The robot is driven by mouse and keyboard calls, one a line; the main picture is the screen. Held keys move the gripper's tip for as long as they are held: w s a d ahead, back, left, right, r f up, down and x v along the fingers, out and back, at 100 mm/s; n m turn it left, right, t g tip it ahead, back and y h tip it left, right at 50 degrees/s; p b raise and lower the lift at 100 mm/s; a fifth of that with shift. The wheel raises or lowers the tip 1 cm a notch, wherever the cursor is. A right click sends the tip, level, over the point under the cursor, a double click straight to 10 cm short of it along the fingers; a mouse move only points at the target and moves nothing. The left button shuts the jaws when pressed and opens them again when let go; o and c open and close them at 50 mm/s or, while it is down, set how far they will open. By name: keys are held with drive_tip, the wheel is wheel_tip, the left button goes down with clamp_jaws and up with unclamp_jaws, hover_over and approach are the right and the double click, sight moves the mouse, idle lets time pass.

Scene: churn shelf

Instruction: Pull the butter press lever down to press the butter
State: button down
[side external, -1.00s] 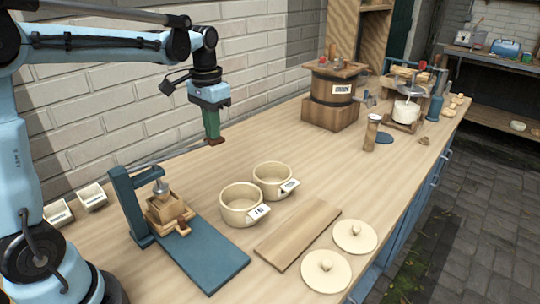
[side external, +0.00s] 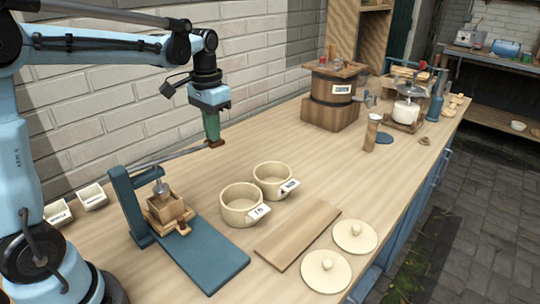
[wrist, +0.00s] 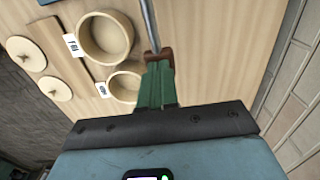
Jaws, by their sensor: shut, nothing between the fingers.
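The butter press (side external: 128,205) has a blue upright and base board at the near left. Its metal lever (side external: 180,157) slopes up to the right from the upright. A metal plunger (side external: 161,188) hangs over a wooden box (side external: 165,207) on the base. My gripper (side external: 214,142) points down with green fingers shut at the lever's far end. In the wrist view the fingertips (wrist: 158,62) meet the rod (wrist: 150,25) at a reddish-brown piece. I cannot tell whether they press on it or only sit just above it.
Two cream pots (side external: 240,204) (side external: 272,180) stand right of the press. A wooden board (side external: 297,238) and two round lids (side external: 326,270) (side external: 354,236) lie in front. A wooden churn (side external: 332,95) stands farther back. A brick wall (side external: 110,110) runs behind the bench.

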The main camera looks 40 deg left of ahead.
idle(0.3)
wheel_tip(320, 180, up, 12)
idle(1.6)
drive_tip(key=s+d+f+t, duration=0.7)
drive_tip(key=s+d+f, duration=0.3)
drive_tip(key=f, duration=0.4)
drive_tip(key=shift+s, duration=0.25)
